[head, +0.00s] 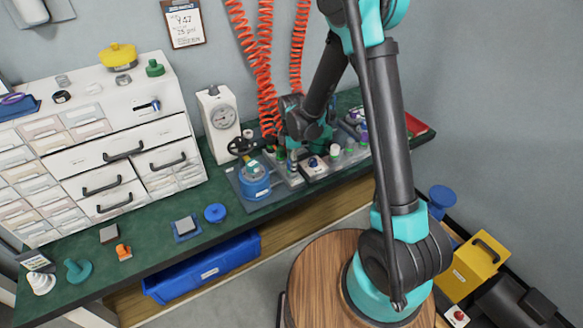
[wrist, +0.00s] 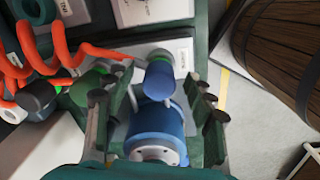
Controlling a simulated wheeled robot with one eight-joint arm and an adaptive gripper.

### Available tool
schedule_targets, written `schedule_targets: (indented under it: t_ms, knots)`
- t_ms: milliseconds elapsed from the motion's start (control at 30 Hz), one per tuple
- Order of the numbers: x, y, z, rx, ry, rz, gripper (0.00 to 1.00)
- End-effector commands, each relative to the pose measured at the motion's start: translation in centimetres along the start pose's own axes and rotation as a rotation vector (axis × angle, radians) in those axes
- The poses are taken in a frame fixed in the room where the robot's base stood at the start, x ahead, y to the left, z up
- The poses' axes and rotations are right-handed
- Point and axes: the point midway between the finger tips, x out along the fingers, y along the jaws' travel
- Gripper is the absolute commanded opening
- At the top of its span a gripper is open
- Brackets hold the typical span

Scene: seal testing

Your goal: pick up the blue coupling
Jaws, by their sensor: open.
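In the wrist view, a small blue cylindrical part (wrist: 159,80) with a green band and grey end stands ahead of my jaws. It looks like the blue coupling. A larger blue cylinder (wrist: 155,125) with a pale, bolted flange shows nearer, between the two fingers. My gripper (wrist: 158,112) is open, with a dark-padded finger on each side and clear gaps to the blue parts. In the head view my gripper (head: 291,150) is low over the bench fixtures, and its fingertips are partly hidden. I cannot tell which small part there is the coupling.
A blue vessel (head: 256,185) and a white gauge unit (head: 218,120) stand left of my gripper. Red coiled hoses (head: 262,85) hang behind it. A blue disc (head: 215,213) lies on the green bench (head: 160,235). A wooden round top (head: 315,285) stands in front.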

Motion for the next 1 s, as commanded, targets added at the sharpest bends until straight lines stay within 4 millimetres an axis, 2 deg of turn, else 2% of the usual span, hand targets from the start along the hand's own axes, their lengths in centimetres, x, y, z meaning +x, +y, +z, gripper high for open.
schedule_targets:
  t_ms: [67,500,800,1000]
  knots:
    - [0.0,0.0,0.0,0.0,0.0,0.0,0.54]
    - [0.0,0.0,0.0,0.0,0.0,0.0,0.0]
    - [-0.2,0.0,0.0,0.0,0.0,0.0,0.0]
    - [-1.3,0.0,0.0,0.0,0.0,0.0,0.0]
